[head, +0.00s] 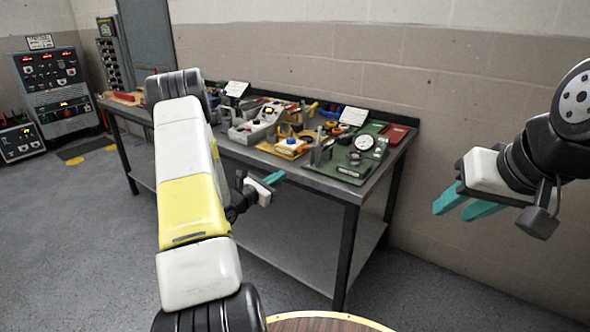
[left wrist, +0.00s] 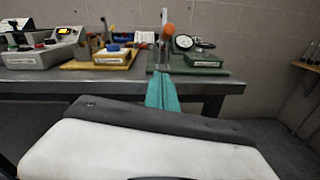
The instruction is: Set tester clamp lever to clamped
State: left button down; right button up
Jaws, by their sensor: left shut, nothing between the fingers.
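The tester is a green base (head: 357,170) with a round white dial gauge (head: 364,142) at the right end of the bench. In the left wrist view its base (left wrist: 202,60) and gauge (left wrist: 184,42) stand beyond my fingers. An upright lever with an orange-red grip (left wrist: 168,31) stands left of the gauge there; I cannot clearly pick it out in the head view. My left gripper (head: 274,178) is shut and empty, in front of the bench edge, apart from the tester. It also shows in the left wrist view (left wrist: 163,90). My right gripper (head: 458,203) is open and empty, right of the bench.
The grey bench (head: 322,187) stands against a block wall. A grey instrument box (head: 257,124) and a yellow-based fixture (head: 291,147) sit left of the tester. A control cabinet (head: 55,92) stands at the far left.

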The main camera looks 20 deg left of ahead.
aim_at(304, 149)
pick_arm(q)
jog(key=w+d+r, duration=0.3)
jog(key=w+d, duration=0.1)
jog(key=w, duration=0.3)
jog(key=shift+w+r, duration=0.3)
jog(key=shift+r, duration=0.05)
